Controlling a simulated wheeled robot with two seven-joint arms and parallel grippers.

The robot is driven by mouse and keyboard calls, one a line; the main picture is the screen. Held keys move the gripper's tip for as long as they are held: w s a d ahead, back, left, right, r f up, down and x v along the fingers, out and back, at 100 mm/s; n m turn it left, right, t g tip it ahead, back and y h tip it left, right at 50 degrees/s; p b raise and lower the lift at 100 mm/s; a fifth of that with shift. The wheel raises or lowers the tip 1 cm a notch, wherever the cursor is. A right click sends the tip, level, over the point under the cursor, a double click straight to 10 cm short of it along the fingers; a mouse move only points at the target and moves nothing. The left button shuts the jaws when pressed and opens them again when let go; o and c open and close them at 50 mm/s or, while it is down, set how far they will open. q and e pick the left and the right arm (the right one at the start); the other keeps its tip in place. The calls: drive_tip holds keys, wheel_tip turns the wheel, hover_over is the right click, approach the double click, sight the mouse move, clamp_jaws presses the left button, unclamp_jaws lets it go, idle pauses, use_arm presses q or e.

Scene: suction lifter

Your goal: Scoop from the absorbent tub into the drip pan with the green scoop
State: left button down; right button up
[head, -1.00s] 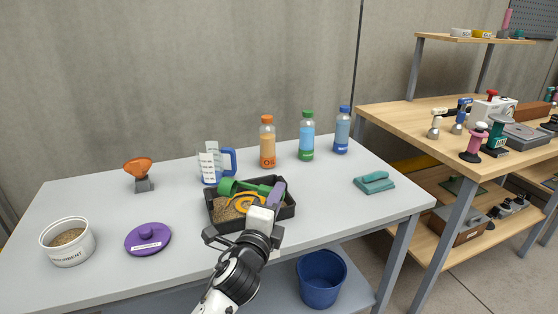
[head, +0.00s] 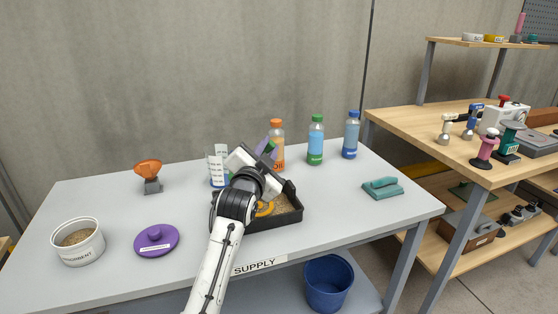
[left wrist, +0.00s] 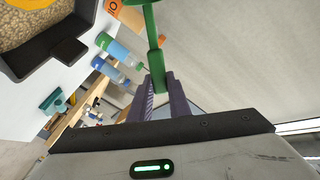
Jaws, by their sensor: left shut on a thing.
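My left gripper (head: 266,147) is above the back of the black drip pan (head: 272,222). In the left wrist view its purple fingers (left wrist: 160,95) are shut on the handle of the green scoop (left wrist: 152,25), whose far end runs out of the frame. The scoop is hidden by my gripper in the head view. The pan holds tan granules (head: 285,204) and an orange ring (head: 264,209), and also shows in the left wrist view (left wrist: 62,58). The white absorbent tub (head: 78,250), with tan granules inside, stands open at the front left. My right gripper is out of view.
A purple lid (head: 157,239) lies beside the tub.

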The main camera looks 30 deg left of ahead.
use_arm(q)
drive_tip(key=s+a+r+n+p, duration=0.2)
drive_tip(key=a+r+n+p, duration=0.1)
drive_tip(key=a+r+n, duration=0.2)
drive_tip(key=shift+s+a+r+n+p, duration=0.3)
drive_tip(key=shift+a+n, duration=0.75)
drive_tip(key=shift+n, duration=0.85)
drive_tip(key=shift+w+r, duration=0.1)
